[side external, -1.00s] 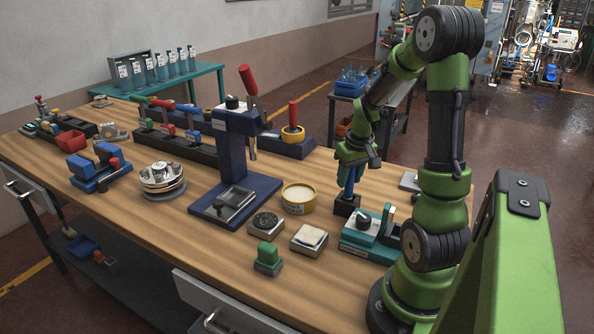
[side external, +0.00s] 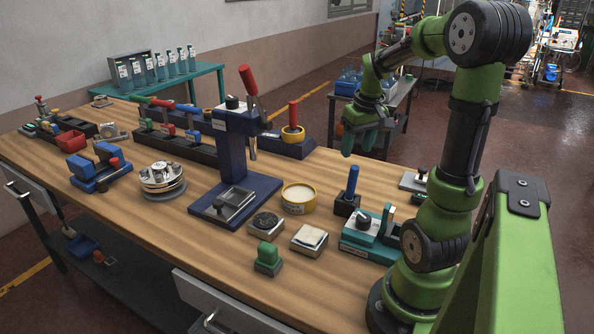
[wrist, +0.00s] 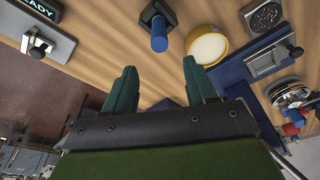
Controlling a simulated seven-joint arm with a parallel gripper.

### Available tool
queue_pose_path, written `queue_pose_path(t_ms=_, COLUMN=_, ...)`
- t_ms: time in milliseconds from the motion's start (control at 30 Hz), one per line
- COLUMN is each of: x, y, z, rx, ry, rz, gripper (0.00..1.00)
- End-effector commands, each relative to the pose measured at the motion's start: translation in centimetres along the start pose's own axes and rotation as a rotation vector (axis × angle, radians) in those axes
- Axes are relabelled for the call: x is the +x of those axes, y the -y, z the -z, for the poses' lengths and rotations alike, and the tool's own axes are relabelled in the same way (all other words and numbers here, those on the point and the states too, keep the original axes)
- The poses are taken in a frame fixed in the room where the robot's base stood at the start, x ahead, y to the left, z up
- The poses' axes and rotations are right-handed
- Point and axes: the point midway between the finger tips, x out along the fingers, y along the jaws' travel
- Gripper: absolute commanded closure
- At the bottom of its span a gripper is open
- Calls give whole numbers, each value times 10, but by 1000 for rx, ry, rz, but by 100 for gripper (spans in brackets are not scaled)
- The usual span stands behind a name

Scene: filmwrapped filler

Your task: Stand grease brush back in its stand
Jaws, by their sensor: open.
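The grease brush (side external: 353,182) shows as a blue handle standing upright in a small black block stand (side external: 346,205). Its lower end is hidden inside the stand. In the wrist view the blue handle (wrist: 159,38) lies ahead of the fingertips, with the black stand (wrist: 150,13) behind it. My gripper (side external: 359,143) is open and empty, raised above the brush and apart from it. In the wrist view its two green fingers (wrist: 158,78) are spread wide with nothing between them. A round yellow tub (side external: 299,198) with pale contents sits left of the stand; it also shows in the wrist view (wrist: 208,46).
A teal fixture (side external: 369,238) stands just in front of the brush stand. A blue lever press (side external: 236,190) is to the left. Small square blocks (side external: 309,239) and a green-handled stamp (side external: 268,260) lie nearer the front. The front left of the wooden bench (side external: 150,235) is clear.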

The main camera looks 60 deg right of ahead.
Motion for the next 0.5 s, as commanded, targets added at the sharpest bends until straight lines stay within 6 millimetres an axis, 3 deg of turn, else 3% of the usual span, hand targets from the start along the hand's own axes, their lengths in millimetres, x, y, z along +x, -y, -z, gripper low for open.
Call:
queue_pose_path(t_ms=167, x=-18, y=3, z=0, rx=-4, ry=-4, rz=2, gripper=44)
queue_pose_path(t_ms=267, x=-26, y=27, z=-1, rx=-27, ry=-34, rz=18, gripper=44)
queue_pose_path(t_ms=367, x=-39, y=79, z=-11, rx=-70, ry=-105, rz=67, gripper=44)
queue_pose_path(t_ms=500, x=-59, y=163, z=-49, rx=-132, ry=-213, rz=194, gripper=44)
